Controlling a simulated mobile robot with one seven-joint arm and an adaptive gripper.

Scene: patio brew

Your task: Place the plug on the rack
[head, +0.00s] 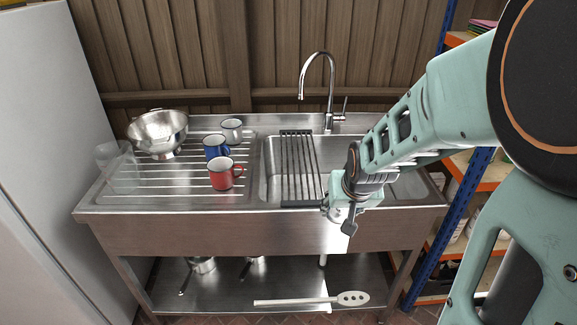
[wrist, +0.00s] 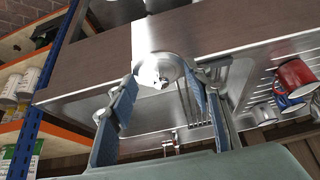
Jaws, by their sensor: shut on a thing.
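The plug (wrist: 160,72) is a pale, shiny round piece with a small knob, seen between my fingertips in the wrist view. My gripper (wrist: 161,80) is shut on it, with one blue finger pad on each side. In the head view my gripper (head: 342,212) is at the front edge of the sink, just right of the rack's near end. The plug is hard to make out there among the fingers. The rack (head: 300,165) is a dark set of bars lying front to back across the left part of the sink basin; its bars look empty.
Red (head: 223,174), blue (head: 216,148) and white (head: 232,131) mugs and a steel colander (head: 158,132) stand on the drainboard left of the rack. A tall faucet (head: 330,95) rises behind the basin. A slotted spoon (head: 350,298) lies on the lower shelf.

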